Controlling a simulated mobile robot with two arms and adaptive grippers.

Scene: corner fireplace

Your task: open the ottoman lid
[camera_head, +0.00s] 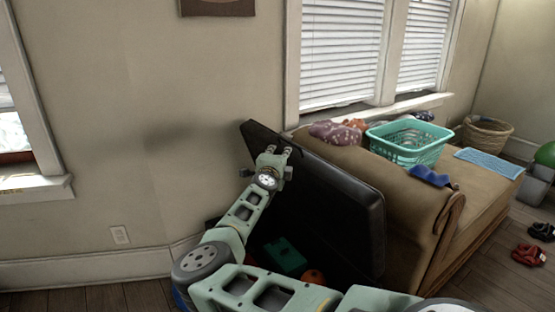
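The ottoman lid (335,190) is a dark, padded slab. It stands raised and steeply tilted beside the tan couch. My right gripper (279,150) is at the lid's upper left part, in front of its dark face. Its two fingertips are apart with nothing visible between them; I cannot tell whether they touch the lid. My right arm comes up from the bottom and hides much of the ottoman's box. A green object (285,256) and an orange round object (313,277) show below the lid, seemingly inside the box. My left gripper is out of view.
The tan couch (400,195) stands right of the lid, with a turquoise laundry basket (410,152) and cloths on it. A wicker basket (487,133) is behind. Red shoes (528,255) lie on the floor at right. The wall is close behind at left.

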